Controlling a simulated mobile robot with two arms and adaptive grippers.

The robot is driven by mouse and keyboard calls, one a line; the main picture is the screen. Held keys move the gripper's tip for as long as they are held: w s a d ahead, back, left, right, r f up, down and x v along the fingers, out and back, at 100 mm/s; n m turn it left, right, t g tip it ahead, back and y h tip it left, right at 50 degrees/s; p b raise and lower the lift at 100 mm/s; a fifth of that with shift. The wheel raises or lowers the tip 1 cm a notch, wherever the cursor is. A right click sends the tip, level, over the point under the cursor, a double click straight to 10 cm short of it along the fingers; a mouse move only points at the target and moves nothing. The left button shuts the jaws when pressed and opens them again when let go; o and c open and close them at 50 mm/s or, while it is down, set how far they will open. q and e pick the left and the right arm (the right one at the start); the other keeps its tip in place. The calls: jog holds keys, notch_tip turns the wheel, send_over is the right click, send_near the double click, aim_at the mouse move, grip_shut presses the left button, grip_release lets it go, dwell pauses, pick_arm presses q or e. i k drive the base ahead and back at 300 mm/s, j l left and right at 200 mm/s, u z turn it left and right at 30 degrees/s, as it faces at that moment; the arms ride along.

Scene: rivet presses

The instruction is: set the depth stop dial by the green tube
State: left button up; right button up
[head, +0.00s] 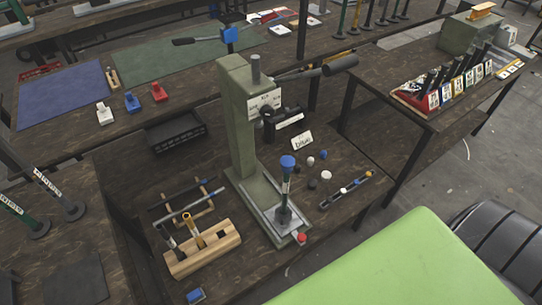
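A grey-green rivet press (238,125) stands upright on the near table. A white card (264,103) with small unreadable writing is on its head. A dark round part (268,124) sits just below the card and may be the depth stop dial; its setting is too small to read. A green tube (13,207) with a label leans at the left edge on a dark round foot. Neither of my grippers is in view.
A blue-topped post (287,185) stands on the press base. A wooden block (202,250) holding tools is left of it. A rack of labelled dark-handled tools (435,97) is on the right table.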

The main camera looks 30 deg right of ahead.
aim_at(266, 111)
jog(key=k+l, duration=0.2)
jog(key=l, duration=0.2)
jog(key=k+l, duration=0.15)
jog(key=l, duration=0.2)
jog(key=k+l+u, duration=0.1)
jog(key=l, duration=0.3)
jog(key=k+l, duration=0.5)
jog(key=l, duration=0.25)
